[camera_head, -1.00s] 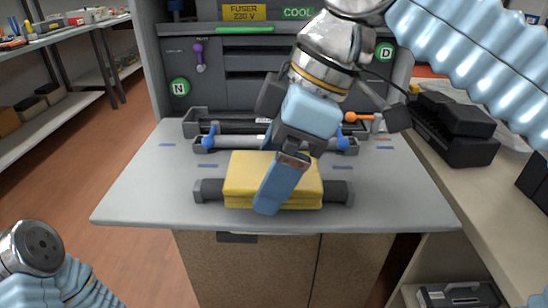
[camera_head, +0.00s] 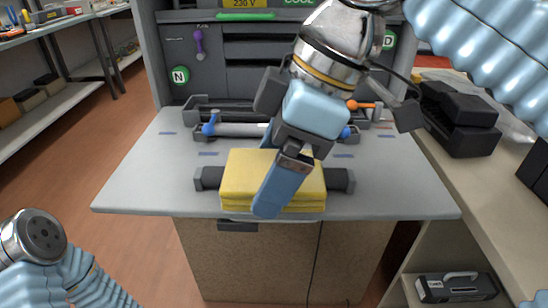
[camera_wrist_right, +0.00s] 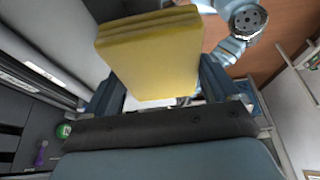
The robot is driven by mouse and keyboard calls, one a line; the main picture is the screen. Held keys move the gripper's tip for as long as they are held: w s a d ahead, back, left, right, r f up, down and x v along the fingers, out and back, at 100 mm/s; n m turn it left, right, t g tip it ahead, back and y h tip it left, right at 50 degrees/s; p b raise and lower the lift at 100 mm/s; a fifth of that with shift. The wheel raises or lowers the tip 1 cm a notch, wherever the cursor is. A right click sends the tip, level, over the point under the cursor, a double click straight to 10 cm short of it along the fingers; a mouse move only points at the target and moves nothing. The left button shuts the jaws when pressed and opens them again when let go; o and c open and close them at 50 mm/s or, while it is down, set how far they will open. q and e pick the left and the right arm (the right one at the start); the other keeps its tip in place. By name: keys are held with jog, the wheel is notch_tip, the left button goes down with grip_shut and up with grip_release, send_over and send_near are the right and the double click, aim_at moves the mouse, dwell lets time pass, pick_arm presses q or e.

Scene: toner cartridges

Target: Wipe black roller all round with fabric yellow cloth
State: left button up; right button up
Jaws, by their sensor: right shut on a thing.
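The black roller (camera_head: 208,178) lies crosswise near the front of the grey table, only its two ends showing. The folded yellow cloth (camera_head: 240,175) covers its middle. I cannot tell how far the cloth wraps around underneath. My right gripper (camera_head: 275,190) comes down from the upper right, with a blue finger in front of the cloth. It is shut on the cloth; the right wrist view shows the cloth (camera_wrist_right: 155,50) between the two blue fingers. My left arm's round metal end shows at the lower left, away from the table, with no fingers visible.
Behind the roller, a tray (camera_head: 205,103) and a light bar with blue ends (camera_head: 209,128) lie near the grey machine (camera_head: 190,70). Black boxes (camera_head: 455,125) stand on the right counter. The table's left side (camera_head: 145,185) is clear.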

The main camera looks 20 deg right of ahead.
notch_tip(320, 180, up, 3)
jog(key=p, duration=0.3)
jog(key=shift+r, duration=2)
